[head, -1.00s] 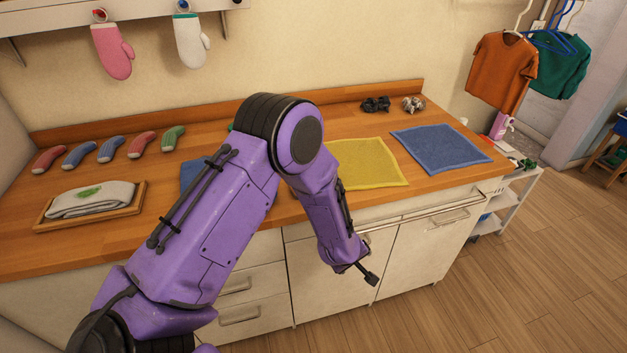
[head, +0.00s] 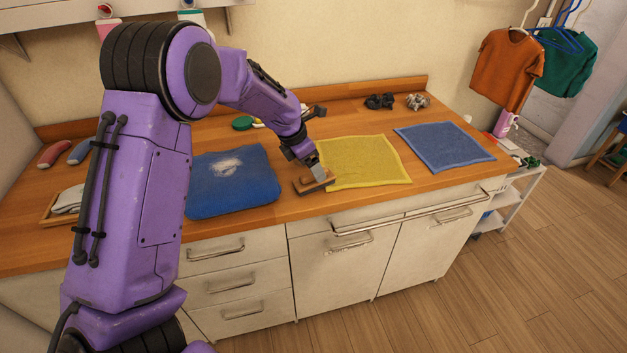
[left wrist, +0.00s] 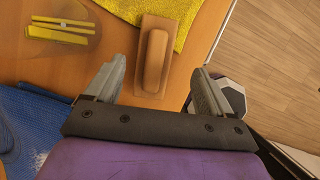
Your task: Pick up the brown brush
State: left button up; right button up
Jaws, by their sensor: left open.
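The brown brush (head: 309,182) lies on the wooden counter between the blue towel with a white patch and the yellow cloth. My left gripper (head: 316,172) is directly above it, partly hiding it in the head view. In the left wrist view the brush (left wrist: 156,56) shows its raised brown handle, upper middle, ahead of and between the two fingers. The left gripper (left wrist: 154,90) is open and empty, its fingers spread to either side. My right gripper is not in view.
The blue towel (head: 232,190) lies left of the brush and the yellow cloth (head: 365,165) right of it. A second blue cloth (head: 444,147) lies farther right. A green round item (head: 242,123) sits behind. The counter's front edge is close to the brush.

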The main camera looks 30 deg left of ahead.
aim_at(314, 179)
pick_arm(q)
jog(key=x, duration=0.3)
jog(key=a+x, duration=0.1)
jog(key=x, duration=0.1)
jog(key=shift+s+f+p, duration=0.1)
jog(key=shift+p, duration=0.3)
jog(key=shift+d+f, duration=0.1)
jog(key=shift+f, duration=0.25)
jog(key=shift+r, duration=0.1)
jog(key=c, duration=1.2)
jog(key=shift+o, duration=0.2)
jog(key=shift+r, duration=0.1)
